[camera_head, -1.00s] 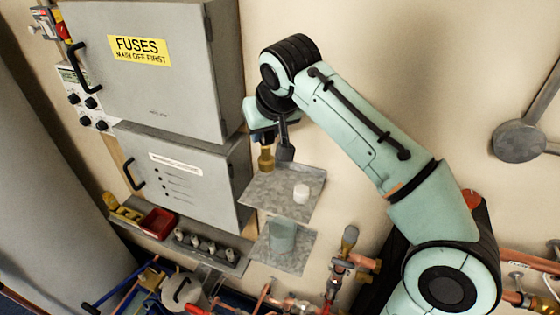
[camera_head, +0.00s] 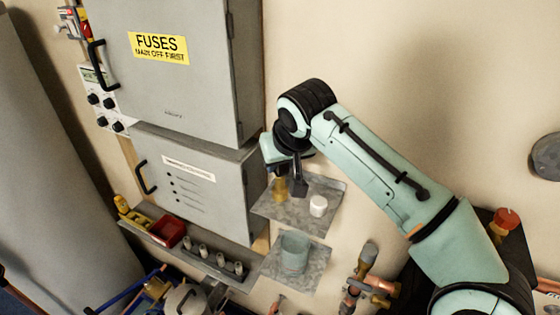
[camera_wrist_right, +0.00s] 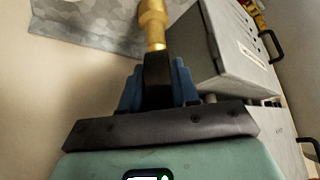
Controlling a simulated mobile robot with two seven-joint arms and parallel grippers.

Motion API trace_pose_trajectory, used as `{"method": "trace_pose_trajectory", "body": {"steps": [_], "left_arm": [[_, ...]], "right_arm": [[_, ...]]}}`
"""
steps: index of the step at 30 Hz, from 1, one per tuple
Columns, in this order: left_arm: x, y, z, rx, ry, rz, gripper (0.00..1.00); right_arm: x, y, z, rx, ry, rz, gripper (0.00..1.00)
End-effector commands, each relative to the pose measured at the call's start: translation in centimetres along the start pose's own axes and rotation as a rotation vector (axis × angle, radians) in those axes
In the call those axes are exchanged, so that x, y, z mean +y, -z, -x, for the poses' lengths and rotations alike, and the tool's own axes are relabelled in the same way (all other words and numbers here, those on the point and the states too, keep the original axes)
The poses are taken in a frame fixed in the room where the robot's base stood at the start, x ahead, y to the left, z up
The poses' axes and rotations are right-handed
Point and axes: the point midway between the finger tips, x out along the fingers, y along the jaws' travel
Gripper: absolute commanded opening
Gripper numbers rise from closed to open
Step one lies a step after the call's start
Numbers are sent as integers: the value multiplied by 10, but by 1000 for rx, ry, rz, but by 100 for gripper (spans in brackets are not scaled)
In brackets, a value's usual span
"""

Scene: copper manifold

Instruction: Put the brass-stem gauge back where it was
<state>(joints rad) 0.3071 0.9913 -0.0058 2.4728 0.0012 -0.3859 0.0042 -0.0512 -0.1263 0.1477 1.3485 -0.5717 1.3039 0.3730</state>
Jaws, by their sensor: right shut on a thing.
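My right gripper (camera_head: 289,184) is shut on the brass-stem gauge (camera_head: 281,189), whose brass stem points down over the left part of the upper grey shelf (camera_head: 327,190). I cannot tell whether the stem touches the shelf. In the right wrist view the brass stem (camera_wrist_right: 152,25) sticks out beyond the gripper's blue fingers (camera_wrist_right: 158,82); the gauge's dial is not visible. My left gripper is not in view.
A white round cap (camera_head: 318,205) stands on the upper shelf, right of the gauge. A grey-green cup (camera_head: 294,252) stands on the lower shelf (camera_head: 315,268). A grey fuse cabinet (camera_head: 200,185) is close on the left. A ledge (camera_head: 215,272) holds a red tray (camera_head: 167,230). Pipes and valves (camera_head: 362,280) are below right.

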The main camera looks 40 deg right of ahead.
Motion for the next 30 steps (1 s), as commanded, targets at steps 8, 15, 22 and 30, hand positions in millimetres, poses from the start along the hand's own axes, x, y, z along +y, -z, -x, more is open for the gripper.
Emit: {"method": "trace_pose_trajectory", "body": {"steps": [8,15,22,30], "left_arm": [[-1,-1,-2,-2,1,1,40],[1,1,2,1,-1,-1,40],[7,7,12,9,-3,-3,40],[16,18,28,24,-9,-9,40]], "right_arm": [[0,-1,-1,-1,-1,-1,55],[0,2,5,2,0,-1,55],[0,3,47,5,2,-1,55],[0,3,102,5,1,-1,55]]}}
